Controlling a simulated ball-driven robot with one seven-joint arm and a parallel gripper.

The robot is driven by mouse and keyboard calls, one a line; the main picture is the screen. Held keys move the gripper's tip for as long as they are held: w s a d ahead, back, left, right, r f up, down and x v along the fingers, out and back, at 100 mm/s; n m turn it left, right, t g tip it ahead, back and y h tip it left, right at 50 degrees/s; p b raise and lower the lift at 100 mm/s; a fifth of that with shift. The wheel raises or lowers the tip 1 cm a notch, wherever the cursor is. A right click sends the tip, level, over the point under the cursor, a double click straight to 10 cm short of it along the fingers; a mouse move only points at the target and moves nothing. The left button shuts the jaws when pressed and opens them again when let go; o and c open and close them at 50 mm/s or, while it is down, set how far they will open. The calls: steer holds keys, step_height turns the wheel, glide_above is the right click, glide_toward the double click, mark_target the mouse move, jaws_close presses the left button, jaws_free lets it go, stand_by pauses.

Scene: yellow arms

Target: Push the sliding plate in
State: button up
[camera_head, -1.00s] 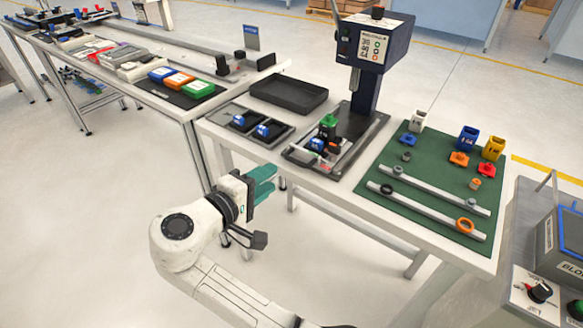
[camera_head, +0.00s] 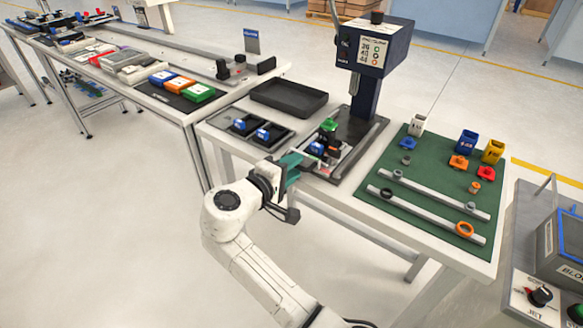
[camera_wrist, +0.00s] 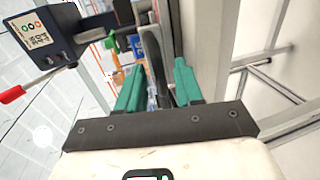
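The grey sliding plate (camera_head: 318,164) sits low on the press base, carrying a blue part (camera_head: 317,148) and a dark block with a green top (camera_head: 329,125). My gripper (camera_head: 294,158) is at the front left edge of the press base, pointing towards the plate. In the wrist view its two teal fingers (camera_wrist: 158,85) stand apart, and a dark grey curved piece shows between and beyond them. I cannot tell whether the fingers touch the plate, whose near end is partly hidden by the gripper.
The blue press (camera_head: 372,55) rises behind the plate; its red-tipped lever (camera_wrist: 14,94) shows in the wrist view. A tray with blue parts (camera_head: 240,135) lies left, an empty black tray (camera_head: 289,97) behind. A green mat (camera_head: 425,165) with rails and parts lies right.

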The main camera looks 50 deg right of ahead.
mark_target(306, 153)
jaws_close()
stand_by(0.3)
steer(key=x, duration=0.2)
steer(key=r+x, duration=0.1)
steer(key=x, duration=0.2)
steer(key=r+x, duration=0.1)
steer(key=x, duration=0.2)
steer(key=shift+d+f, duration=0.15)
steer(key=shift+d, duration=0.2)
steer(key=shift+o, duration=0.5)
jaws_free()
